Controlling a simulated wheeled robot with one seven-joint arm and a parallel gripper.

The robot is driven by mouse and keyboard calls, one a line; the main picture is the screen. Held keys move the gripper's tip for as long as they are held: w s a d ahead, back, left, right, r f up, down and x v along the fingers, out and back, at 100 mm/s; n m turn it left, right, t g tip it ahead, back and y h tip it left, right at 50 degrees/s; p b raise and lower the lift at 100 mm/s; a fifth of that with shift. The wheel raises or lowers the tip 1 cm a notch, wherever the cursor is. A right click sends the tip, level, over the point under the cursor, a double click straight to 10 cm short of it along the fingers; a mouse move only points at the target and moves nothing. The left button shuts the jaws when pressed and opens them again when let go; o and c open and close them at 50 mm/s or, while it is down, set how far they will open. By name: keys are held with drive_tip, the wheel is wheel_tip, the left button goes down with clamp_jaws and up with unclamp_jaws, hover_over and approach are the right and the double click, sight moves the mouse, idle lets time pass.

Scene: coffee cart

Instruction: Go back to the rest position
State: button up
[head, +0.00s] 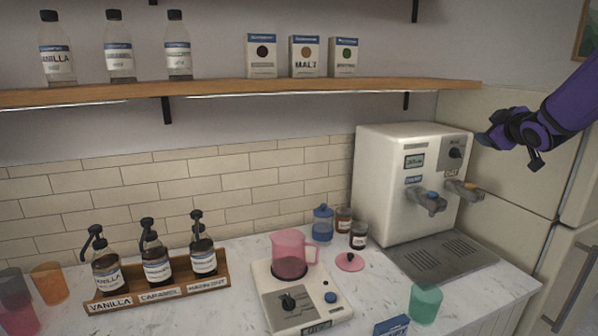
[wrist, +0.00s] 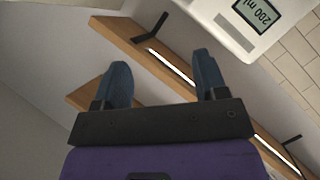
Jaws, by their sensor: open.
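My gripper (head: 510,142) is at the right of the head view, raised in the air to the right of the white coffee machine (head: 383,190), near its upper dial. The purple arm comes in from the right edge. In the wrist view my gripper (wrist: 161,82) has its two dark blue fingertips apart with nothing between them. Beyond them are the wooden shelf (wrist: 135,48) and part of the machine's display (wrist: 257,12), reading 200 ml.
A pink pitcher (head: 293,252) with dark liquid stands on a white scale-like device (head: 290,308). A teal cup (head: 425,303) stands near the counter's front. Syrup bottles stand in a wooden rack (head: 155,290) at left.

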drive_tip(key=s+a+r+m+g+h, duration=0.1)
drive_tip(key=s+a+m+g, duration=0.15)
drive_tip(key=s+a, duration=0.45)
drive_tip(key=s+a+r+m+g, duration=0.1)
drive_tip(key=s+a+m+g, duration=0.15)
drive_tip(key=s, duration=0.85)
drive_tip(key=s+a+f+m+g+y, duration=0.1)
drive_tip(key=s+a+f+g, duration=0.1)
drive_tip(key=s, duration=0.9)
drive_tip(key=s+a+f+m+g+y, duration=0.1)
drive_tip(key=s+a+f+m+g, duration=0.1)
drive_tip(key=s+a, duration=0.5)
drive_tip(key=s+f+g, duration=0.1)
drive_tip(key=s+f, duration=0.1)
drive_tip(key=s, duration=0.2)
drive_tip(key=shift+s+f, duration=0.3)
drive_tip(key=shift+s, duration=0.05)
